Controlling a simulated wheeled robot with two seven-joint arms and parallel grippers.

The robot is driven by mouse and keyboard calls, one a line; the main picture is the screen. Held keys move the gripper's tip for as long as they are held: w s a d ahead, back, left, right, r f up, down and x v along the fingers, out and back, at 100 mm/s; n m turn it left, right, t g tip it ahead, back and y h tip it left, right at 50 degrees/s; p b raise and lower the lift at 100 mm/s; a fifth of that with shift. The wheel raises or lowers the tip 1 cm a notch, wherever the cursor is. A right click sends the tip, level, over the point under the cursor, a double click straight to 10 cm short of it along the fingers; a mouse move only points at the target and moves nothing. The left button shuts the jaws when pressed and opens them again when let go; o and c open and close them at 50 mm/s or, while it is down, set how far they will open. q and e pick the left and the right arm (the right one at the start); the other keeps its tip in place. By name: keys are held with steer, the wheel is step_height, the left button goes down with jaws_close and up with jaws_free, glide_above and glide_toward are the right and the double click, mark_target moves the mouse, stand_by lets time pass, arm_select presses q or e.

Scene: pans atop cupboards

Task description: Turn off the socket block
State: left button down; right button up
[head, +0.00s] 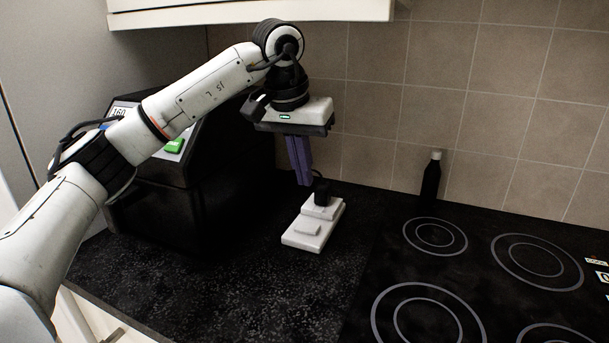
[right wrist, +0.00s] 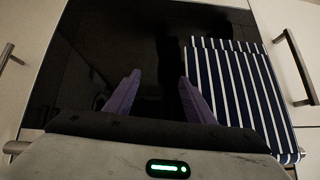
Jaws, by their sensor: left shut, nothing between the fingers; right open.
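The white socket block (head: 311,229) lies on the dark speckled counter in the head view, with a raised switch-like part on its near end. A black plug (head: 321,190) stands in its far end. My left gripper (head: 303,182) points down with its purple fingers together and empty. In the picture its tips are just left of the plug and above the block; I cannot tell whether they touch anything. My right gripper (right wrist: 160,78) shows only in the right wrist view, with its two purple fingers spread apart and nothing between them.
A black machine (head: 205,195) with a green button stands left of the block. A hob (head: 480,270) is to the right, with a dark bottle (head: 431,180) behind it. A striped towel (right wrist: 238,95) hangs by a dark glass front (right wrist: 150,50) near my right gripper.

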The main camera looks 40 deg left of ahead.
arm_select(q)
glide_above(313, 226)
steer(key=s, duration=0.1)
step_height(313, 226, down, 10)
steer(key=shift+r, duration=0.2)
steer(key=shift+f, duration=0.6)
arm_select(e)
steer(key=shift+w+r, duration=0.25)
steer(key=shift+w, duration=0.1)
steer(key=shift+s, duration=0.1)
